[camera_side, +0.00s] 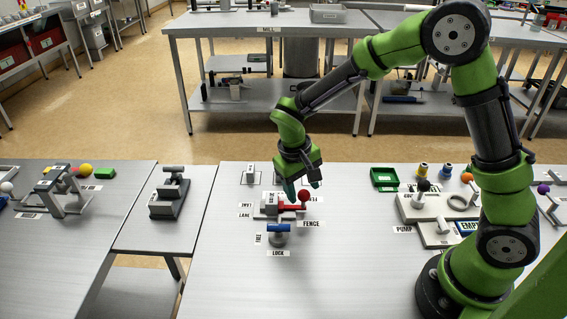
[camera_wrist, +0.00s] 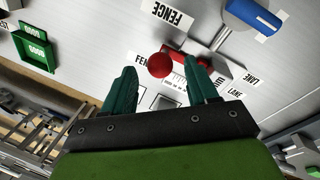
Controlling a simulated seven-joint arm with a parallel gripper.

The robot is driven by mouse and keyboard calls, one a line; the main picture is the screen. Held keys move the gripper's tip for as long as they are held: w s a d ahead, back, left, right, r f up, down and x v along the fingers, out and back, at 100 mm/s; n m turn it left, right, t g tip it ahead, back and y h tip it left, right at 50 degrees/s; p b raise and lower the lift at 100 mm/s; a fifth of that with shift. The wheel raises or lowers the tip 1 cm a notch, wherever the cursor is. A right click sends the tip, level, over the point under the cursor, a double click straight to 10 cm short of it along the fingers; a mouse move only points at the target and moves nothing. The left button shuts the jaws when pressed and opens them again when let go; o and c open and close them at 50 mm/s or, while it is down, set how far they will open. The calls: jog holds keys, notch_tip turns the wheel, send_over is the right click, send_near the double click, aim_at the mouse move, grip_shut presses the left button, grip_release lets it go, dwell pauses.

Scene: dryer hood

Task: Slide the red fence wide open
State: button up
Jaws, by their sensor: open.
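The red fence (camera_side: 291,208) is a low red bar on a small grey fixture (camera_side: 268,211) in the side view. A round red knob (camera_side: 304,196) stands at its right end. In the wrist view the red knob (camera_wrist: 160,65) shows between my fingertips, with part of the red fence (camera_wrist: 219,79) beyond the right finger. My gripper (camera_side: 303,188) points down over the knob, its two green fingers apart with a gap on both sides of the knob. Whether the tips reach down to the knob's height is hard to tell.
A blue-handled lock (camera_side: 279,228) stands just in front of the fence. A green tray (camera_side: 384,178) and a pump fixture (camera_side: 424,207) lie to the right.

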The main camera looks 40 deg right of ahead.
jog(key=shift+d+f, duration=0.15)
jog(key=shift+f, duration=0.7)
jog(key=shift+c, duration=0.3)
grip_shut()
